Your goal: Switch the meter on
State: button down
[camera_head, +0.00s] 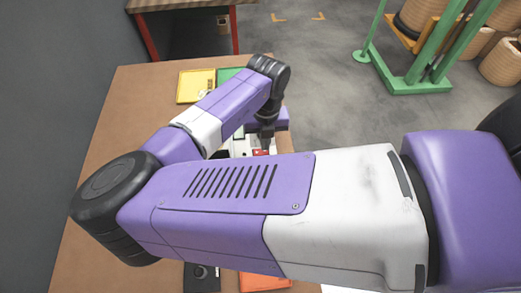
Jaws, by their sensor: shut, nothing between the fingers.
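My gripper (265,141) points down at the middle right of the table, beyond my forearm. Its fingers are small and dark here, and they are shut with nothing between them. Just below and beside the fingertips is a white device with a red part (261,152), mostly hidden by my arm. I cannot tell if the fingers touch it. A black box with a round knob (202,273) shows at the near edge of the picture, partly cut off by my arm. I cannot tell for certain which of these is the meter, and no switch or display can be read.
The brown table (100,140) is bare on its left side. A yellow tray (194,86) and a green tray (227,74) lie at its far end. An orange item (264,283) lies near the front. A green stand (415,85) and wound coils (500,63) are on the floor beyond.

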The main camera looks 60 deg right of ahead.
jog(key=shift+f+b, duration=0.65)
jog(key=shift+f, duration=0.25)
dwell(0.4)
jog(key=shift+r, duration=0.15)
jog(key=shift+r+p, duration=2.7)
jog(key=shift+r, duration=0.75)
